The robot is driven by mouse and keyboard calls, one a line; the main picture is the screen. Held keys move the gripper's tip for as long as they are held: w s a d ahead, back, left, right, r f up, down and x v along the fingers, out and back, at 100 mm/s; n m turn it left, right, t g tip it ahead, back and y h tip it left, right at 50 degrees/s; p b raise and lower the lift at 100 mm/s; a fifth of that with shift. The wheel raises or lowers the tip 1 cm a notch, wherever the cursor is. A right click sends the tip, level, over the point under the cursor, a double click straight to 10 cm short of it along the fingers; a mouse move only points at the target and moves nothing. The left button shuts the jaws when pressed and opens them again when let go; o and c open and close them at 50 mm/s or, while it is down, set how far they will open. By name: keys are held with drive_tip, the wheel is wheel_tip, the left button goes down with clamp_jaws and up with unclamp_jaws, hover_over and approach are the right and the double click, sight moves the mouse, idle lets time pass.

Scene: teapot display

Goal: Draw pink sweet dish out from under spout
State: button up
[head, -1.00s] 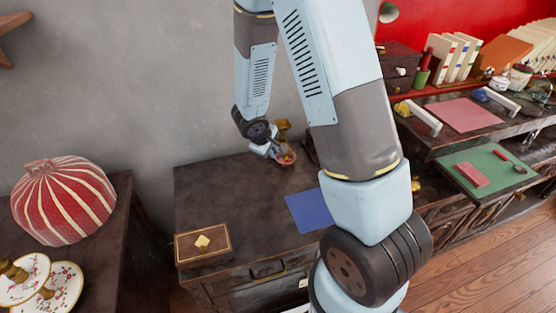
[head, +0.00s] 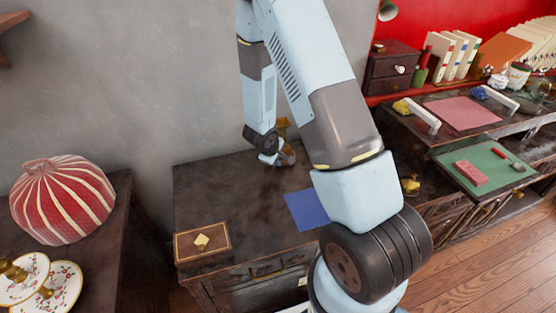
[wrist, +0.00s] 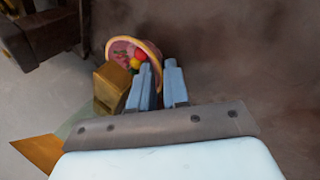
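The pink sweet dish (wrist: 124,44) shows in the wrist view as a round pinkish bowl with red and yellow sweets inside. My gripper (wrist: 159,65) is at its right rim, with two pale blue fingers a small gap apart. The left finger overlaps the dish, and the rim reaches the space between the fingertips. I cannot tell whether the fingers press on the rim. In the head view my gripper (head: 287,157) is low over the back of the dark cabinet top and hides most of the dish. I cannot make out the spout clearly.
A yellowish block (wrist: 111,84) is close left of my fingers in the wrist view. On the dark cabinet (head: 235,185) lie a blue mat (head: 306,209) and a brown box (head: 203,243). The cabinet top between the box and my gripper is clear. The grey wall is close behind.

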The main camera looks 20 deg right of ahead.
drive_tip(key=shift+c, duration=0.5)
clamp_jaws()
